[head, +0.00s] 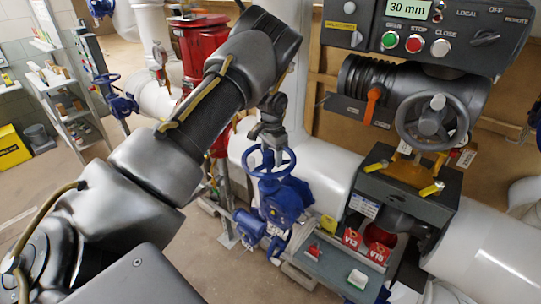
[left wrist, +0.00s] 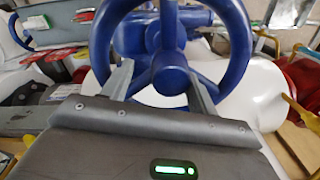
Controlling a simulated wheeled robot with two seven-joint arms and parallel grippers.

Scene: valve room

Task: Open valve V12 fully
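A blue valve (head: 284,202) with a blue handwheel (head: 270,172) stands in the middle of the head view, in front of a white pipe. I cannot read a V12 label on it. My left gripper (head: 268,147) is just above this wheel, pointing down at it. In the left wrist view the gripper's two fingers (left wrist: 160,88) are apart, one on each side of the wheel's hub (left wrist: 171,74), overlapping the near part of the wheel. I cannot tell whether they touch it. My right gripper is in neither view.
A grey actuator (head: 435,92) with its own handwheel, and a control box (head: 460,22) showing 30 mm, stand right. Below is a tray (head: 335,270) with red V13 and V15 tags (head: 378,252). Another blue valve (head: 122,104) and shelves (head: 62,105) stand left.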

